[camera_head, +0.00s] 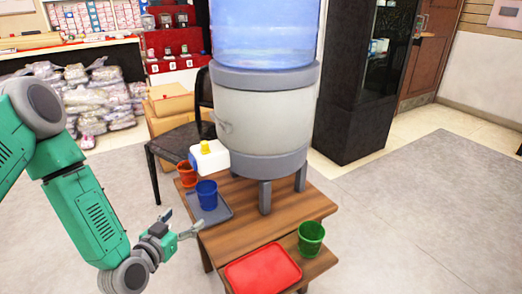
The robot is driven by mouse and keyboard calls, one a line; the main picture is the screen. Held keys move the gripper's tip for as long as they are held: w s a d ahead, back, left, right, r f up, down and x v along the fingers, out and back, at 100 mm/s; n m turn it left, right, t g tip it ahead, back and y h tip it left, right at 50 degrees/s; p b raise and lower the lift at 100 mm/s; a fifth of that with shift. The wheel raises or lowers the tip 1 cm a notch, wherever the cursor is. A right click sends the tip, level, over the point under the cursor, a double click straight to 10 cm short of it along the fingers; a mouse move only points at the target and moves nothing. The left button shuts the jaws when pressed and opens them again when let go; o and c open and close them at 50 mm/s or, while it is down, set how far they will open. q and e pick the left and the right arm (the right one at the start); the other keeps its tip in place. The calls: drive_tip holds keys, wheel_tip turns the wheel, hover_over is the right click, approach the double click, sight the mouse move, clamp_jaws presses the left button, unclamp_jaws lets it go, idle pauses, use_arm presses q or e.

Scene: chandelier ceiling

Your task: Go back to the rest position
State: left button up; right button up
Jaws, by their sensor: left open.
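My left gripper (180,226) is open and empty. It hangs in front of the wooden table's left edge, just below and left of the grey tray. My green left arm comes in from the left side of the view. My right gripper does not show.
A wooden table (228,240) bears a large water dispenser (262,112), a blue cup (207,196) on a grey tray (222,213), an orange cup (187,175) and a white bottle (212,160). A lower front shelf holds a red tray (262,272) and green cup (311,238). The right floor is clear.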

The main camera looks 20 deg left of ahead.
use_arm(q)
drive_tip(key=s+d+f+m+g+h+p, duration=0.15)
drive_tip(key=s+d+f+g+p, duration=0.25)
drive_tip(key=s+d+g+p, duration=0.45)
drive_tip(key=s+r+n+g+y+p, duration=0.1)
drive_tip(key=s+g, duration=0.5)
drive_tip(key=s, duration=1.3)
drive_tip(key=shift+a+n, duration=0.15)
drive_tip(key=shift+n, duration=0.1)
drive_tip(key=shift+w+d, duration=0.2)
drive_tip(key=shift+a, duration=0.1)
